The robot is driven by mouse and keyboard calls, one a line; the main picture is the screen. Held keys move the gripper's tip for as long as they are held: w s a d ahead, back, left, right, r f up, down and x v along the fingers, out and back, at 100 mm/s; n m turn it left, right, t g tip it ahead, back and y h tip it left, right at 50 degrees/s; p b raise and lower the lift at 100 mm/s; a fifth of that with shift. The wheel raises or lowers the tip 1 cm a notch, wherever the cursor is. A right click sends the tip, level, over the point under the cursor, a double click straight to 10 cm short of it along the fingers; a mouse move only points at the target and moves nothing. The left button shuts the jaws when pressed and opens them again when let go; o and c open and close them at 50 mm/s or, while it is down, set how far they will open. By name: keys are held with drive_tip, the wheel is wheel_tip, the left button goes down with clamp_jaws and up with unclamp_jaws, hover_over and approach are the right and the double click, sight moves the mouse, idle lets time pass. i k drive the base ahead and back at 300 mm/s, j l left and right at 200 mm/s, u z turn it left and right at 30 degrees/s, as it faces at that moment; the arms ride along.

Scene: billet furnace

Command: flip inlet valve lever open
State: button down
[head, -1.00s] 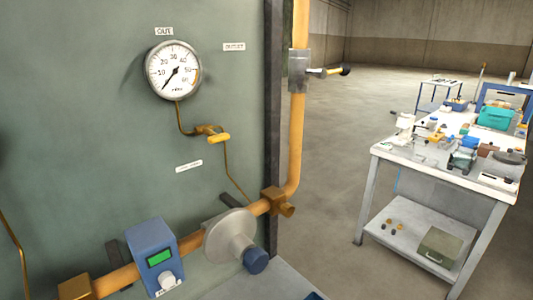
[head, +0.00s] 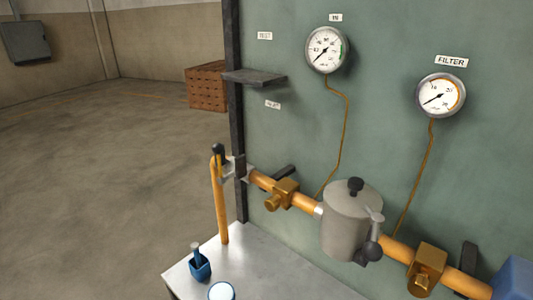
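The vertical orange inlet pipe (head: 220,210) runs down from there to the metal bench. My gripper is not in view.
A grey filter housing (head: 345,220), brass fittings (head: 282,194) and two gauges (head: 327,50) are right of the valve. A dark shelf (head: 254,77) juts out above it. Open floor lies left.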

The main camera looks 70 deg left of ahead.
sight(218, 148)
drive_tip(key=u, duration=2)
